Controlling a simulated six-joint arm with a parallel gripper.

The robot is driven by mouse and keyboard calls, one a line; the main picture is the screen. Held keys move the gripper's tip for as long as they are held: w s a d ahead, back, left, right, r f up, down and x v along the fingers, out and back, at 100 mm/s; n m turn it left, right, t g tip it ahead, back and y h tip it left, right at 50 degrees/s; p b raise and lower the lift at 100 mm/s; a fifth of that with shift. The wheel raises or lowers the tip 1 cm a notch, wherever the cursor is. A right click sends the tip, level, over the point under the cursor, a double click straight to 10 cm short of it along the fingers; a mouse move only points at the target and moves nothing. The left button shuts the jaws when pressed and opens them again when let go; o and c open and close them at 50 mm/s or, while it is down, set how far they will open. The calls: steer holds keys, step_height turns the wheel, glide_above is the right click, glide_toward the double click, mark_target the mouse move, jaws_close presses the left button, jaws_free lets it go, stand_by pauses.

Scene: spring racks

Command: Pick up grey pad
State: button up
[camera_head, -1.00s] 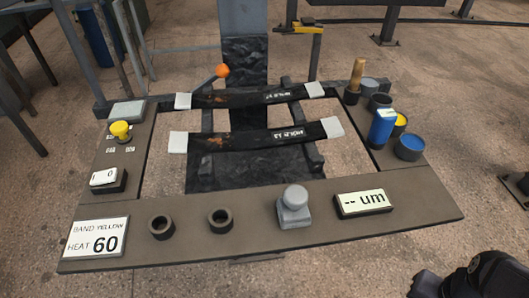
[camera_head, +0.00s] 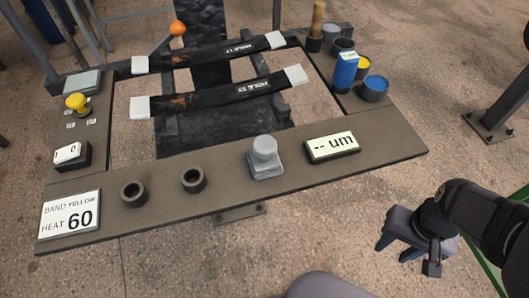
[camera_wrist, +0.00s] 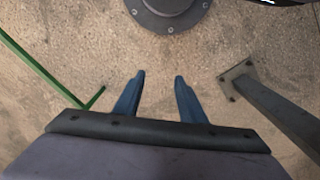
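A grey block with a rounded knob on top (camera_head: 265,158) stands on the front board, between the dark rings and the "-- um" display. A flat grey square pad (camera_head: 82,83) lies at the board's far left corner, behind the yellow button. I cannot tell from looks alone which is the grey pad. My gripper (camera_head: 392,252) hangs beyond the board's front right edge, apart from both. In the wrist view my gripper (camera_wrist: 159,80) has its two blue fingers spread, with only floor between them.
The dark board (camera_head: 225,205) carries two rings (camera_head: 193,180), a "BAND YELLOW HEAT 60" sign (camera_head: 70,215) and a display (camera_head: 332,147). Two black bands (camera_head: 215,97) span its opening. A blue bottle (camera_head: 345,70) and several cups stand at the right. A metal post foot (camera_head: 490,126) is farther right.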

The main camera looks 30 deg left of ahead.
steer(key=o, duration=0.4)
steer(key=shift+c, duration=0.2)
